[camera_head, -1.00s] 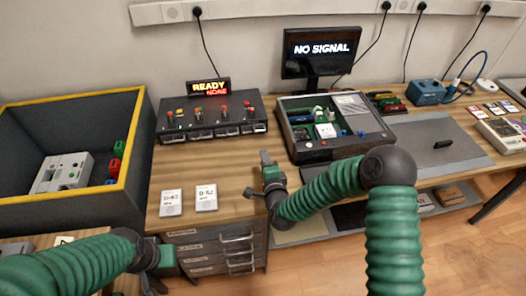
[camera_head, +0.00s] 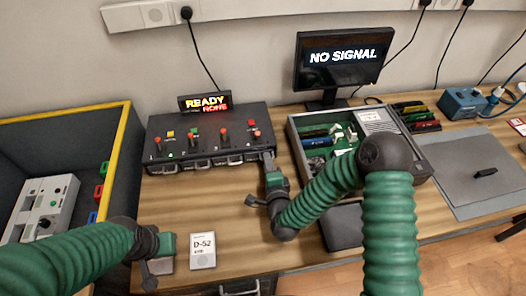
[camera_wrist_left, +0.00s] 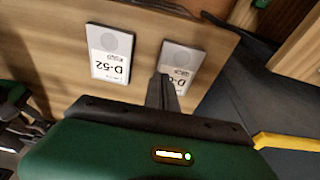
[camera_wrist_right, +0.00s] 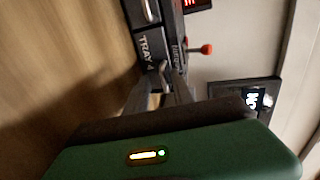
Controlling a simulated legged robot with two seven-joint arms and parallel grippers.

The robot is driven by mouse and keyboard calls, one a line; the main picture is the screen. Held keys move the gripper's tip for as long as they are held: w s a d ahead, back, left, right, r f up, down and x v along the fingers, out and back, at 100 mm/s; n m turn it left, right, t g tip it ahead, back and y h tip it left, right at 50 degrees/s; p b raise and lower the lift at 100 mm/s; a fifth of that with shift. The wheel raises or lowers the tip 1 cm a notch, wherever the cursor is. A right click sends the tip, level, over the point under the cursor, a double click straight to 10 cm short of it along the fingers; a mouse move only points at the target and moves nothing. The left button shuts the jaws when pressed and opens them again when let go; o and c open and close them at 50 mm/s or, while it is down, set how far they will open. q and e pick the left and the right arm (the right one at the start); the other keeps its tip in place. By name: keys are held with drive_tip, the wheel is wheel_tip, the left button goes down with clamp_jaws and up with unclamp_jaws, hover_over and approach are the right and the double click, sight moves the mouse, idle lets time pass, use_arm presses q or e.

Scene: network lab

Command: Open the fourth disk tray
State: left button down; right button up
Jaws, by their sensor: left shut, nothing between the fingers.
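The black disk unit (camera_head: 208,137) stands at the back of the bench, with several trays along its front. Its sign reads READY. The fourth tray (camera_wrist_right: 147,48), labelled TRAY 4, is at the right end and looks shut. My right gripper (camera_head: 268,157) is at that end of the unit. In the right wrist view its fingers (camera_wrist_right: 160,88) are apart, with the metal handle (camera_wrist_right: 162,72) at or between the tips; contact is unclear. My left gripper (camera_wrist_left: 163,82) is shut and empty, over a disk card (camera_wrist_left: 183,58). Disk card D-52 (camera_head: 203,250) lies beside it.
The monitor (camera_head: 340,62) shows NO SIGNAL. An open chassis (camera_head: 400,150) stands right of my right gripper, with my forearm across its front. A yellow-edged bin (camera_head: 123,160) is at the left.

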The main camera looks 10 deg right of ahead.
drive_tip(key=shift+w, duration=0.1)
drive_tip(key=shift+s+a+r, duration=0.3)
drive_tip(key=shift+a+r, duration=0.05)
drive_tip(key=shift+a, duration=0.25)
drive_tip(key=shift+c, duration=0.4)
drive_tip(key=shift+w+f, duration=0.1)
drive_tip(key=c, duration=0.5)
drive_tip(key=shift+d, duration=0.3)
clamp_jaws()
drive_tip(key=shift+f, duration=0.15)
